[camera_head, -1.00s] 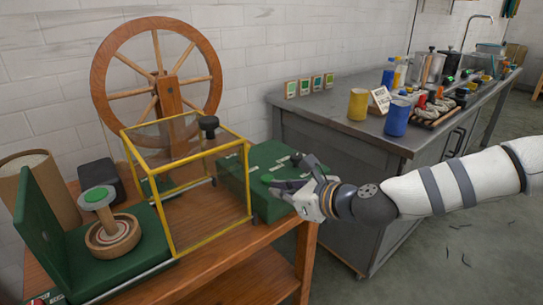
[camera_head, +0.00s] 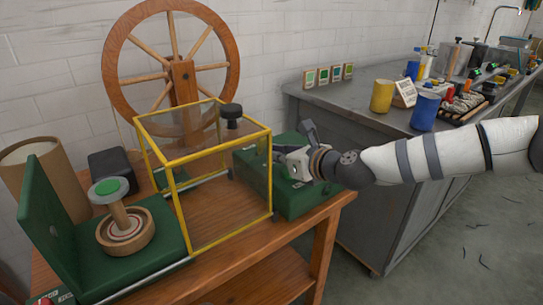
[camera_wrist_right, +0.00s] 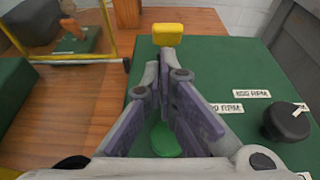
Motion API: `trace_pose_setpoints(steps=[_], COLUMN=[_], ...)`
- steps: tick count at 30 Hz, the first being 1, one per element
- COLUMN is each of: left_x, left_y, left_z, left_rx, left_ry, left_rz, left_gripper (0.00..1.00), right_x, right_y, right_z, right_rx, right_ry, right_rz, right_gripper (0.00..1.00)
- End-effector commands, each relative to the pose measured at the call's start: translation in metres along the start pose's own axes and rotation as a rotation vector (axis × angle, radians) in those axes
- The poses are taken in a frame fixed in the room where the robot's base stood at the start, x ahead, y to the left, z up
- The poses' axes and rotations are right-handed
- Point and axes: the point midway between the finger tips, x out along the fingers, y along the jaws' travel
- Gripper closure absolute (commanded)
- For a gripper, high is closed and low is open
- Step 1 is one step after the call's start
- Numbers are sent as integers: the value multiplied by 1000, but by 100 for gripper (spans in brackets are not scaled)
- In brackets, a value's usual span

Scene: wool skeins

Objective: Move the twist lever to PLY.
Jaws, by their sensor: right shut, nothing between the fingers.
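The green machine box (camera_head: 285,200) stands at the right end of the wooden bench. In the right wrist view, a yellow block (camera_wrist_right: 168,34) stands above the box top just beyond my fingertips; it looks like the twist lever's handle. Its lower part is hidden behind the fingers, and no PLY mark is readable. My right gripper (camera_head: 278,152) is over the box, and its fingers close together in the right wrist view (camera_wrist_right: 166,62), holding nothing. I cannot tell whether they touch the lever. A green button (camera_wrist_right: 165,140) lies below the fingers. My left gripper is out of view.
A black dial (camera_wrist_right: 286,122) with RPM labels sits on the box top, right of my fingers. A yellow-framed clear guard (camera_head: 222,242) stands just left of the box, before the spinning wheel (camera_head: 118,70). A grey counter (camera_head: 340,110) stands behind.

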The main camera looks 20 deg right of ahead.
Motion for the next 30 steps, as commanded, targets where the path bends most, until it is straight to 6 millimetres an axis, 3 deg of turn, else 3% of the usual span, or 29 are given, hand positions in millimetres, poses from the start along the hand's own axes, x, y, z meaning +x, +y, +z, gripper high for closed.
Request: trace_pose_setpoints(steps=[3,7,30], left_x=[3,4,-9], left_y=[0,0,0], left_z=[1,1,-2], left_rx=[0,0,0], left_ry=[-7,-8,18], left_rz=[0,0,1], left_gripper=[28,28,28], right_x=[16,24,25], right_y=[0,0,0], right_z=[-2,-1,8], right_rx=[-1,1,-2], right_ry=[3,2,70], right_rz=[0,1,0], right_gripper=[100,100,100])
